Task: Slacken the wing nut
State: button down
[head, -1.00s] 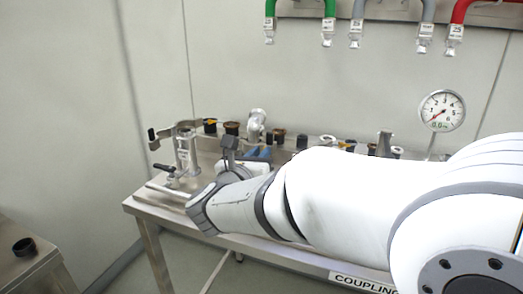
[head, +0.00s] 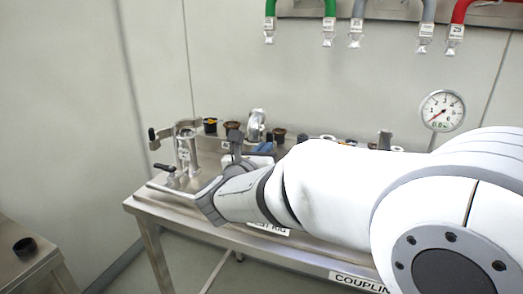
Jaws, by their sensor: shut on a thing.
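My gripper (head: 237,146) shows only in part, at the end of my white arm over the left half of the steel bench (head: 150,204). Its dark upper part stands upright just left of a silver pipe fitting (head: 257,124). My wrist hides the fingertips and what they hold. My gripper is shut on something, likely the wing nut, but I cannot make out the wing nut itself. To the left is a metal stand with a ring and a black-knobbed arm (head: 186,143). A black-handled lever (head: 165,169) sits in front of it.
Dark round caps (head: 210,125) line the bench's back. A pressure gauge (head: 442,109) at right reads near zero. Green, grey and red hoses (head: 462,18) hang on the wall. A second steel table (head: 38,270) with a black ring (head: 24,246) stands front left.

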jog(key=shift+a+n+b, duration=0.15)
jog(key=shift+n+b, duration=0.3)
jog(key=shift+n, duration=0.35)
jog(key=c, duration=1.8)
grip_release()
jog(key=shift+c, duration=0.2)
jog(key=v, duration=0.7)
jog(key=shift+s, duration=0.35)
jog(key=shift+a, duration=0.1)
